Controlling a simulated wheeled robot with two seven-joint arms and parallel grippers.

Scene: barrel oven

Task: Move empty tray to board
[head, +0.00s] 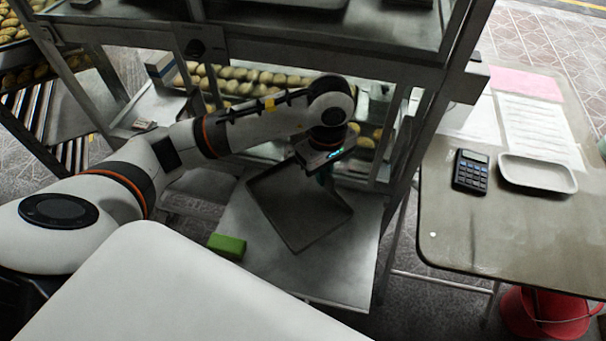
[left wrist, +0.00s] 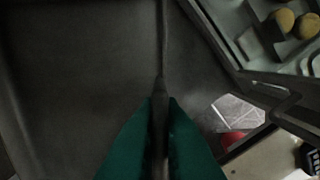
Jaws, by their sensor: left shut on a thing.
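The empty tray (head: 299,207) is dark grey, shallow and rectangular, and shows over the grey metal board (head: 240,259) in the middle of the head view. I cannot tell whether it touches the board. My left gripper (head: 325,176) is at the tray's far right edge. In the left wrist view, the green fingers of the left gripper (left wrist: 161,115) are closed on the rim of the tray (left wrist: 80,75), whose inside is bare. My right gripper is not in view.
A green block (head: 227,246) sits on the board's left part. A metal rack (head: 430,105) with bread rolls (head: 240,80) stands behind. At right, a table (head: 500,228) carries a calculator (head: 471,171), a small tray (head: 538,173) and papers. A red bucket (head: 545,313) stands below.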

